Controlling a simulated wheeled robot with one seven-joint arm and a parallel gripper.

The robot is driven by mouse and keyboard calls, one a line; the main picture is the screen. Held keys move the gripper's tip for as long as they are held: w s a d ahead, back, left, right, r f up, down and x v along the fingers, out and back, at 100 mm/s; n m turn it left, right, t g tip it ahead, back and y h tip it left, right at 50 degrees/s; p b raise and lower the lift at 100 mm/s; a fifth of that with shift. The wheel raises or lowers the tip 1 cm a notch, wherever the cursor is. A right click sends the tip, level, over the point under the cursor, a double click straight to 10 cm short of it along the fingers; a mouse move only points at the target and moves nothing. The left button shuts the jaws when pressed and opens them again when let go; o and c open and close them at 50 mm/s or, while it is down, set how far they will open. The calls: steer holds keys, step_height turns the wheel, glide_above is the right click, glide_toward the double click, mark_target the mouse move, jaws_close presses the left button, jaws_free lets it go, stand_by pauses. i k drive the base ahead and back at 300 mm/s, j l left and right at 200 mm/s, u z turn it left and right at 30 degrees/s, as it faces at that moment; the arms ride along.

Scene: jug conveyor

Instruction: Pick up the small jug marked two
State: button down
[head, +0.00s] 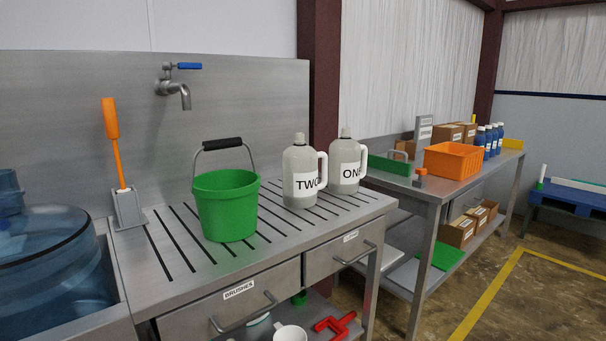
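The small jug marked TWO (300,178) stands upright on the slatted steel drainboard. It is pale grey with a cap on top, a white label and a white handle on its right side. A like jug marked ONE (345,165) stands upright just behind it to the right, also with its handle on the right. The handle of jug TWO overlaps the left edge of jug ONE in the picture, so I cannot tell how wide the gap is. My gripper is not in view.
A green bucket (226,212) with a raised handle stands left of jug TWO. An orange-handled brush (113,135) stands in a holder further left, by a blue water container (60,270). A tap (178,88) juts from the backsplash. The drainboard (330,222) is clear in front of the jugs.

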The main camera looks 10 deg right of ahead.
mark_target(300, 187)
steer(key=i+l, duration=0.25)
steer(key=i, duration=0.25)
steer(key=i+l+z, duration=0.15)
steer(key=i, duration=0.35)
steer(key=i+l, duration=0.25)
steer(key=i, duration=0.25)
steer(key=i+l+z, duration=0.1)
steer(key=i, duration=0.4)
steer(key=l, duration=0.1)
